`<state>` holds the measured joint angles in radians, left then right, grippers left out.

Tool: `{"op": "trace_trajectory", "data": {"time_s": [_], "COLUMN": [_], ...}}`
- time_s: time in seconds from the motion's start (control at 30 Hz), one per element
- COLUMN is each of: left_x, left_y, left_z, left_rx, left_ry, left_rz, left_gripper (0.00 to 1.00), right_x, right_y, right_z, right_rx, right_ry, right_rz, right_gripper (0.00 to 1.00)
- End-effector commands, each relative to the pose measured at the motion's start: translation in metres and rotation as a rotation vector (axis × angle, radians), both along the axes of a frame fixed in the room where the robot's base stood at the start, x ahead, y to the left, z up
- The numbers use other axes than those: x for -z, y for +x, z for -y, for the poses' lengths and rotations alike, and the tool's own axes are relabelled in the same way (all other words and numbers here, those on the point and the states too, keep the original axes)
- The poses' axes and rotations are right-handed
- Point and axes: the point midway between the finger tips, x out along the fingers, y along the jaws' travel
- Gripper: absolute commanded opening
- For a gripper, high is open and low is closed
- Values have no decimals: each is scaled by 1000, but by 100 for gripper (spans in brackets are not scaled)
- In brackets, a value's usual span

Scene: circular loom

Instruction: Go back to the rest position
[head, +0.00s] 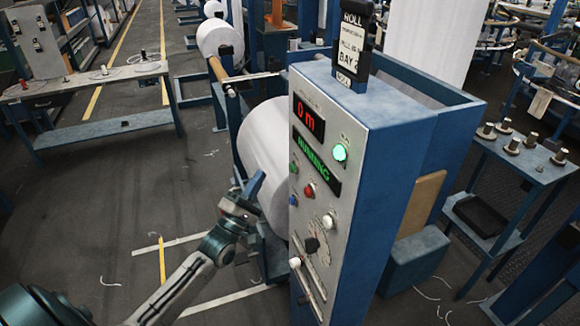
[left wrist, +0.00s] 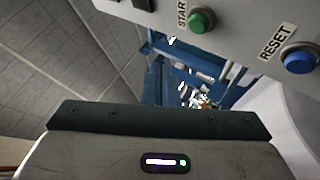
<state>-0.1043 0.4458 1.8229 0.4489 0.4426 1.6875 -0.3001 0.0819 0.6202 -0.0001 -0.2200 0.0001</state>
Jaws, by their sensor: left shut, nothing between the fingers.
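My left gripper (head: 254,186) is shut and empty. Its blue fingertips are in front of the white fabric roll (head: 268,150), just left of the control panel (head: 325,195). I cannot tell the exact gap to the panel. In the left wrist view the green START button (left wrist: 202,20) and blue RESET button (left wrist: 299,60) sit at the top right, apart from the dark gripper body (left wrist: 160,120). My right gripper is out of view.
The blue machine cabinet (head: 400,140) stands close to the right of my left arm. A workbench (head: 90,95) is at the left. A side table (head: 510,180) with several spools is at the right.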

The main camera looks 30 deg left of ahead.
Motion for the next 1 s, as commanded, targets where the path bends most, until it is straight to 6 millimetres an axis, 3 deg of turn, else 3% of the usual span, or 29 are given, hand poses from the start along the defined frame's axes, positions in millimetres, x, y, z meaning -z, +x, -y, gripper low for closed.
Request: {"op": "trace_trajectory", "data": {"time_s": [0.6,0.7,0.77,0.87,1.0], "left_x": [0,8,25,75,180], "left_y": [0,2,4,10,7], "left_z": [0,-1,-4,-11,-24], "left_rx": [0,-12,-38,-110,-220], "left_ry": [0,12,39,128,331], "left_rz": [0,-16,-48,-149,-361], "left_gripper": [0,0,0,0,0], "right_x": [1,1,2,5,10], "right_y": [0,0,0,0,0], "right_z": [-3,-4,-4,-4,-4], "right_rx": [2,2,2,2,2], "right_ry": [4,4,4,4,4], "right_rz": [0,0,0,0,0], "right_gripper": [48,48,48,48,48]}}
